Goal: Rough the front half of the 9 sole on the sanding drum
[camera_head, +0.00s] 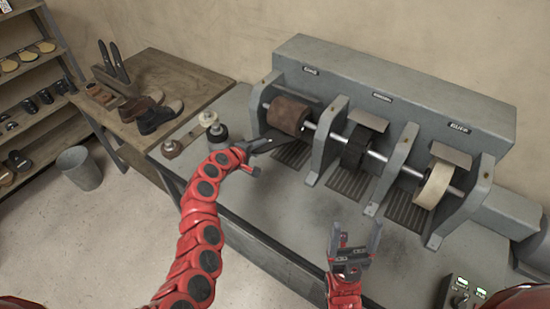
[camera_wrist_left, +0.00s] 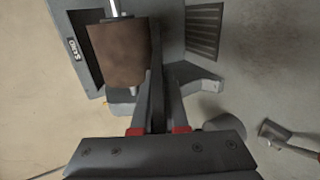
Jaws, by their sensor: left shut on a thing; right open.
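The brown sanding drum (camera_head: 288,115) is the leftmost wheel on the grey machine. In the left wrist view the drum (camera_wrist_left: 120,52) sits beside a "SAND" label. My left gripper (camera_head: 265,146) is just in front of this drum, shut on a thin dark sole (camera_head: 294,137). In the left wrist view the sole (camera_wrist_left: 156,65) is seen nearly edge-on between the fingers, standing along the drum's right side. I cannot tell whether it touches the drum, and its size mark cannot be read. My right gripper (camera_head: 356,240) is open and empty above the front of the grey bench.
Grey dividers (camera_head: 327,140) stand between the wheels. A black brush wheel (camera_head: 356,146) and a pale buffing wheel (camera_head: 434,185) are to the right. Small pots (camera_head: 217,132) stand left of the drum. A control box (camera_head: 463,293) is at lower right. Shoes (camera_head: 155,116) stand on the wooden table.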

